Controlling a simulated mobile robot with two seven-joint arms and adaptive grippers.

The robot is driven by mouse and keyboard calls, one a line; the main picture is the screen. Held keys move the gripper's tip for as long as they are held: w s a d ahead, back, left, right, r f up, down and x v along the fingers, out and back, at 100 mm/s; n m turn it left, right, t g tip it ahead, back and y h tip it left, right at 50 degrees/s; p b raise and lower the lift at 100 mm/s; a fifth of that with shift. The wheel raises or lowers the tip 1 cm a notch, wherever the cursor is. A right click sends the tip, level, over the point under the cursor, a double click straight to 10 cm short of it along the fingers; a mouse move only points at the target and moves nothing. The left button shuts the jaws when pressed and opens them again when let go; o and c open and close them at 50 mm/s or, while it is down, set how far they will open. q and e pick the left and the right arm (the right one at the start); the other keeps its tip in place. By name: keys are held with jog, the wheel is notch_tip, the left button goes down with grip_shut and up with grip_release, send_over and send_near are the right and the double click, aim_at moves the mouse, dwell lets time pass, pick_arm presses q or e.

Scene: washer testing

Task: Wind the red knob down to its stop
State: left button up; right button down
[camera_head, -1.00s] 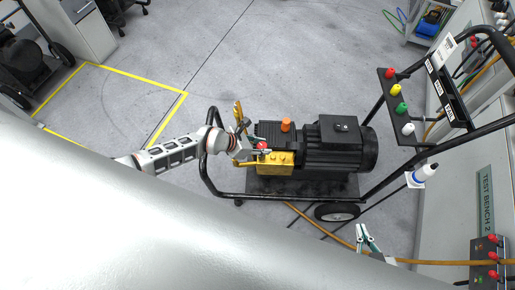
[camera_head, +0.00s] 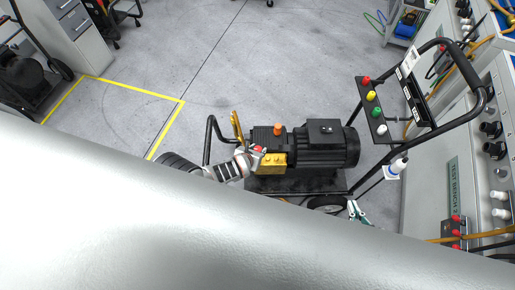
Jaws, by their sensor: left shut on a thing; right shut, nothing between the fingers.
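The red knob (camera_head: 257,148) is a small red spot at the left end of the black pump (camera_head: 325,152), above its yellow block (camera_head: 271,160). My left gripper (camera_head: 255,152) is at the knob and looks shut on it; its fingers partly hide the knob. How far the knob is wound down cannot be told at this size.
The pump sits on a black cart (camera_head: 208,137) with a tall tubular handle. An orange cap (camera_head: 277,130) and a yellow lever (camera_head: 237,127) stand close to the knob. A panel of coloured knobs (camera_head: 373,108) and a test bench (camera_head: 455,180) are at the right.

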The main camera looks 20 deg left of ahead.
pick_arm(q)
jog(key=shift+w+r+n+y, duration=0.15)
jog(key=shift+w+n+y, duration=0.1)
jog(key=shift+n+y, duration=0.35)
jog(key=shift+n, duration=0.3)
jog(key=o, duration=1.1)
jog(key=shift+s, duration=0.1)
jog(key=shift+s+f, duration=0.2)
